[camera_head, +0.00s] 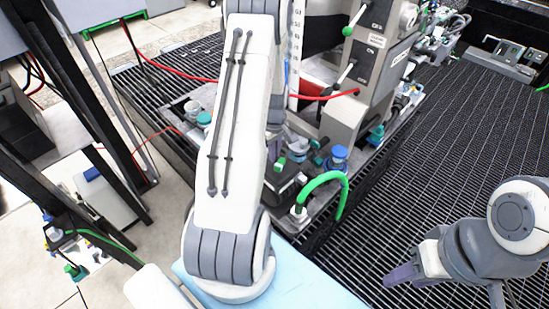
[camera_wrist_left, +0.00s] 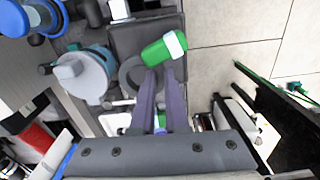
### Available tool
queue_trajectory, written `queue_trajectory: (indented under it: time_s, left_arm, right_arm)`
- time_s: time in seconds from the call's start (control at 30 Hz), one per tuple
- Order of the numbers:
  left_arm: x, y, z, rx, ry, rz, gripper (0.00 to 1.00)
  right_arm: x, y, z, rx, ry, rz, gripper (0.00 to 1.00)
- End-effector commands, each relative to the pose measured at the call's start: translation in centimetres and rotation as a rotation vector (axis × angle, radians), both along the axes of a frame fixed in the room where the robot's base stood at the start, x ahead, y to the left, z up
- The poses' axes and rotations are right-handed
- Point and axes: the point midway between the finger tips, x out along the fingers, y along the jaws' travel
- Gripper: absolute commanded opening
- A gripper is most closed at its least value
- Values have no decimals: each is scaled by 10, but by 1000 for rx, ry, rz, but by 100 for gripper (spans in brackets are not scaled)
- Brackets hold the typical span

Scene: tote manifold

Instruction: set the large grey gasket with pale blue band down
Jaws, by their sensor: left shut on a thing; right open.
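A grey ring (camera_wrist_left: 130,72), which looks like the large grey gasket, shows in the left wrist view at the tips of my left gripper (camera_wrist_left: 161,73). The fingers are close together and shut on it, and they cover part of the ring. Its pale blue band cannot be made out. A dark square block lies behind the ring; I cannot tell whether they touch. In the head view my left arm hides the gasket and most of the left gripper. My right gripper (camera_head: 404,274) is open and empty above the dark grating at the lower right.
A green cylinder with a white end (camera_wrist_left: 164,49) is right beside the left fingertips. A blue-and-white fitting (camera_wrist_left: 83,73) stands to the left. In the head view a green hose (camera_head: 325,177) arches near a blue knob (camera_head: 338,153). The grating (camera_head: 440,130) at right is largely clear.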

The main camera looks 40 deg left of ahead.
Motion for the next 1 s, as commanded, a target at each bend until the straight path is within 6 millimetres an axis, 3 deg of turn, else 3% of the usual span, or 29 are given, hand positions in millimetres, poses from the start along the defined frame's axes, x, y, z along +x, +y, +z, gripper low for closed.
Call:
queue_trajectory:
  time_s: [0.17, 0.4, 0.83, 0.9, 0.93, 1.0]
  left_arm:
    - [3, 5, -10, -1, 2, -2, 0]
    - [3, 5, -40, -1, 2, -2, 0]
    - [3, 5, -49, 0, 0, -2, 0]
    - [3, 5, -47, 0, -1, -2, 35]
    - [3, 5, -47, 0, 0, -2, 44]
    - [3, 5, -47, 0, 0, -2, 44]
  right_arm:
    - [0, 0, 5, 0, 0, 0, 49]
    - [0, 0, 16, 0, 0, -1, 49]
    - [0, 0, 11, 0, 0, -1, 49]
    - [0, 0, 13, 0, 0, -1, 49]
    - [0, 0, 13, 0, 0, -1, 49]
    - [0, 0, 13, 0, 0, -1, 49]
